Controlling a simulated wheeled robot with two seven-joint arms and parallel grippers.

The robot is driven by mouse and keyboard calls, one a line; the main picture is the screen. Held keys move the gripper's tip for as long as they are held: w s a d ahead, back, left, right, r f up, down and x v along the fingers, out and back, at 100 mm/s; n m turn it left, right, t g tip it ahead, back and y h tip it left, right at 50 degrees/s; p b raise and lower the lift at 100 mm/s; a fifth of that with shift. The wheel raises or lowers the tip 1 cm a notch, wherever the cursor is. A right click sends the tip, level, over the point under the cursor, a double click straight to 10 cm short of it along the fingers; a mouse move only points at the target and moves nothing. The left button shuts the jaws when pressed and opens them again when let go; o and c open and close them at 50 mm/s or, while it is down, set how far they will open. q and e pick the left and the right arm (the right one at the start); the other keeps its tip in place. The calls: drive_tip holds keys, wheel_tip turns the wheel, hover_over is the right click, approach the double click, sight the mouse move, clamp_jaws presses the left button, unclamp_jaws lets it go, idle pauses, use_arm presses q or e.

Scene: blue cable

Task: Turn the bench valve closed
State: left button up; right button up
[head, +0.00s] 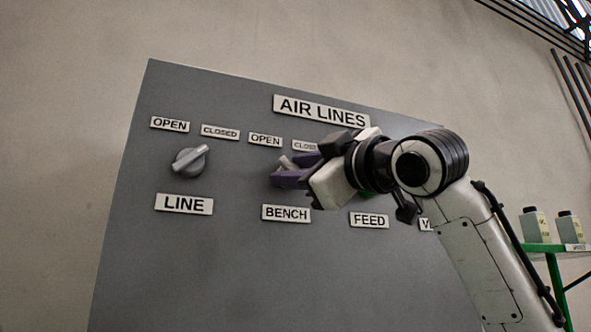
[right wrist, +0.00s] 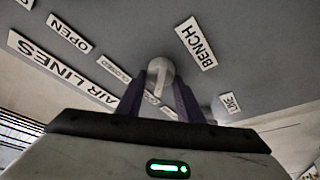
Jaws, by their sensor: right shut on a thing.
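The bench valve is a light grey knob on the grey panel, above the BENCH label (head: 286,213). In the head view only a bit of the bench valve (head: 284,162) shows past the fingers. In the right wrist view its round face and handle (right wrist: 160,72) show between the two purple fingers. My right gripper (head: 290,172) is shut on the valve's handle, reaching in from the right; it also shows in the right wrist view (right wrist: 160,98). The exact angle of the handle is hard to tell. My left gripper is in neither view.
The line valve (head: 188,160) is left of my gripper, its handle slanting up to the right. The FEED label (head: 369,220) is below my right wrist, which hides the panel above it. A green shelf (head: 545,247) with bottles stands at the right.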

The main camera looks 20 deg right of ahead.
drive_tip(key=m+h+b, duration=0.1)
drive_tip(key=m+h, duration=0.2)
drive_tip(key=m, duration=0.4)
drive_tip(key=m+h, duration=0.4)
drive_tip(key=m, duration=0.3)
drive_tip(key=m+t+h+b, duration=0.1)
drive_tip(key=m+h, duration=0.2)
drive_tip(key=m, duration=0.4)
drive_tip(key=shift+a+r+m+b, duration=0.1)
drive_tip(key=shift+a+m+b, duration=0.1)
drive_tip(key=shift+m+b, duration=0.15)
drive_tip(key=shift+m+g+h+p, duration=0.3)
drive_tip(key=shift+m+h+p, duration=0.45)
drive_tip(key=shift+m, duration=0.9)
drive_tip(key=shift+d+m+h, duration=0.1)
drive_tip(key=shift+m+h, duration=0.15)
drive_tip(key=shift+m, duration=0.05)
drive_tip(key=o, duration=1)
